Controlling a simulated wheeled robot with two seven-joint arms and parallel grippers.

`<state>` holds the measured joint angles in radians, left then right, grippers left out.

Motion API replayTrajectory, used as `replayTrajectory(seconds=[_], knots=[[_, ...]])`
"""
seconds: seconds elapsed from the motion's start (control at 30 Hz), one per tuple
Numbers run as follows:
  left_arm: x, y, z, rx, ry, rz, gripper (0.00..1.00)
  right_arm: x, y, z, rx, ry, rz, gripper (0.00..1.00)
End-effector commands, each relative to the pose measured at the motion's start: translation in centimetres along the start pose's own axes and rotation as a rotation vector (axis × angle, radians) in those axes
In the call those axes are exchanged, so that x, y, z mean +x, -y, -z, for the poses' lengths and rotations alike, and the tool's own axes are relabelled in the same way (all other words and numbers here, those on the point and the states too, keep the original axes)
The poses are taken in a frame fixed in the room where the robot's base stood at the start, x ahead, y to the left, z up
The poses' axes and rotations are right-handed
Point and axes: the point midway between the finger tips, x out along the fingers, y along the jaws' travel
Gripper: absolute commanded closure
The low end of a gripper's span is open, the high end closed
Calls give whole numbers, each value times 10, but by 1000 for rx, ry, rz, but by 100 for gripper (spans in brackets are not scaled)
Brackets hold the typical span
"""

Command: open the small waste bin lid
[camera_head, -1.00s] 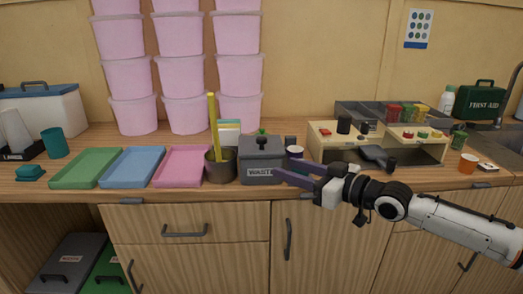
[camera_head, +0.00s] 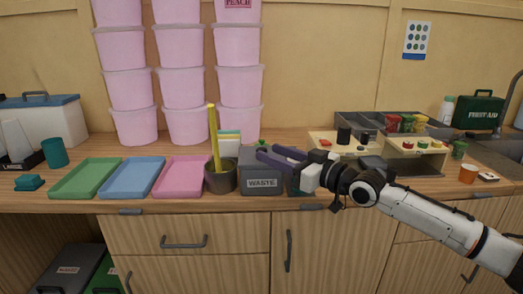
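The small waste bin (camera_head: 262,184) is a grey box marked WASTE, standing on the counter right of a dark pot. Its lid has a green knob (camera_head: 262,143) and looks closed, though my gripper hides part of it. My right gripper (camera_head: 262,153), with dark purple fingers, comes in from the right. Its fingertips are at the lid's top, just in front of or below the knob in the picture; I cannot tell whether they touch it. The fingers look parted with nothing visible between them. My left gripper is out of view.
A dark pot (camera_head: 220,178) with yellow sticks stands close left of the bin. Pink (camera_head: 181,178), blue (camera_head: 133,179) and green (camera_head: 87,179) trays lie further left. Pink tubs (camera_head: 187,125) are stacked behind. A wooden stand (camera_head: 425,160) and grey rack are at the right.

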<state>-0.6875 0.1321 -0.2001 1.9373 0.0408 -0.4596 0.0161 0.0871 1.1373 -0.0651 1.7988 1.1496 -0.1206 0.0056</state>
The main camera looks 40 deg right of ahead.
Motion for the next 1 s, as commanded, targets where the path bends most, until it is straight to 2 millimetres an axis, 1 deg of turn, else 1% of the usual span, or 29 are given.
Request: replayTrajectory(seconds=[0.2,0.4,0.6,0.87,1.0], knots=[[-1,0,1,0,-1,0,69,23,0,2,0,-4,0,60],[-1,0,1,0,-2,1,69,40,0,0,1,-1,-1,60],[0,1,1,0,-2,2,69,47,0,0,0,1,1,60],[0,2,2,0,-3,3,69,47,0,-1,0,2,0,60],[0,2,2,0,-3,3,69,47,0,-1,-1,2,0,84]])
